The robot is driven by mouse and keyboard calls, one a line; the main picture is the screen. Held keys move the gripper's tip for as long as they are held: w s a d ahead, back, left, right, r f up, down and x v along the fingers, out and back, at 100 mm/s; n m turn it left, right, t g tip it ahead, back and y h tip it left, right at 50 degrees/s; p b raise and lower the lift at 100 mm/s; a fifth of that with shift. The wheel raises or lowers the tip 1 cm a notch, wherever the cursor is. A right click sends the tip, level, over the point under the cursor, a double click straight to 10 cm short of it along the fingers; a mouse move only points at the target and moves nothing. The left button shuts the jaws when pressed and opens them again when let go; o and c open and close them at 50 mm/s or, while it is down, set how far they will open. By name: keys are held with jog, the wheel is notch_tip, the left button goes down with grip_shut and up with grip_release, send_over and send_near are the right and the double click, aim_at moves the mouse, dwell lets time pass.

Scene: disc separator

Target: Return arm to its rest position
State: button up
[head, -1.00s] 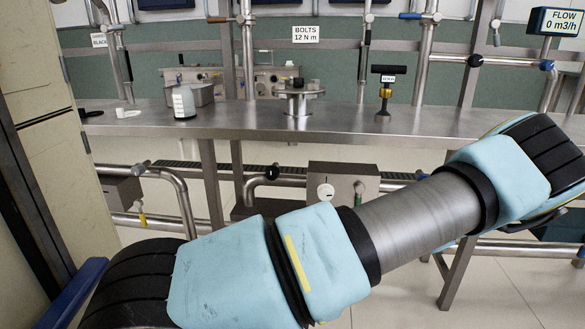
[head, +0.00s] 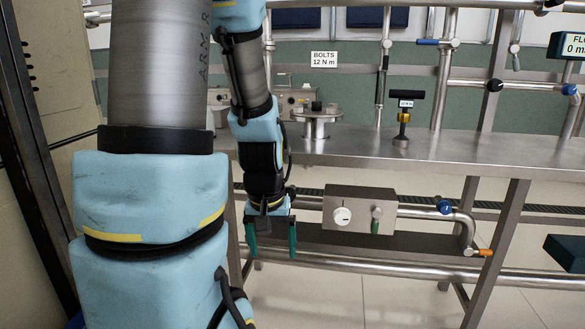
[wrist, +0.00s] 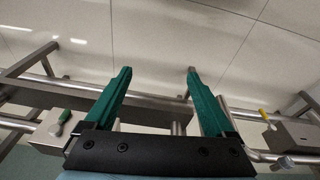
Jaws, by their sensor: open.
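My gripper (head: 271,250) hangs pointing down in front of the steel bench, below the level of its top. Its two green fingers are apart with nothing between them. In the wrist view my gripper (wrist: 158,75) also shows open and empty, with pale floor tiles and bench rails beyond the fingertips. My arm is folded upright on the left side of the head view and hides the left part of the bench.
The steel bench (head: 450,150) bears a round flanged fitting (head: 316,122) and a black-handled tool (head: 403,115). Beneath it are a grey box with a green-handled valve (head: 358,210) and pipes (head: 430,283). The floor (head: 390,305) at the front right is clear.

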notch_tip(320, 180, up, 27)
jog(key=s+a+p, duration=0.2)
jog(key=p, duration=2.2)
jog(key=shift+a+r, duration=0.15)
jog(key=shift+a, duration=0.1)
